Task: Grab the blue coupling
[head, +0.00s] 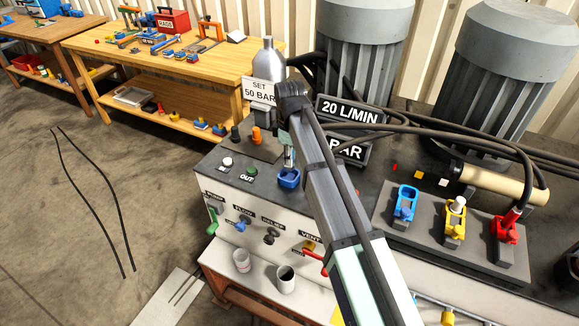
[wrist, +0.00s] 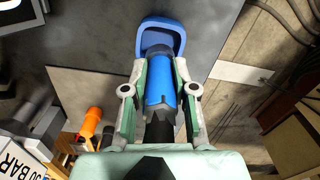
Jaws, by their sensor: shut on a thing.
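The blue coupling (head: 289,179) is a blue cylindrical body with a wide open loop at its far end. In the wrist view the coupling (wrist: 160,90) lies lengthwise between the fingers, its loop pointing away from the palm. My gripper (wrist: 160,72) is shut on its body, one finger along each side. In the head view my gripper (head: 289,155) points down above the front of the grey-topped bench, beside the OUT button. My arm hides part of the bench. I cannot tell whether the coupling touches the bench top.
Right of my arm, a dark plate (head: 388,238) carries blue (head: 405,203), yellow (head: 455,222) and red (head: 507,226) fittings, with hoses behind. Orange (head: 257,135) and dark knobs stand left of my gripper. Two cups (head: 286,279) stand below the front panel. Large grey motors stand behind.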

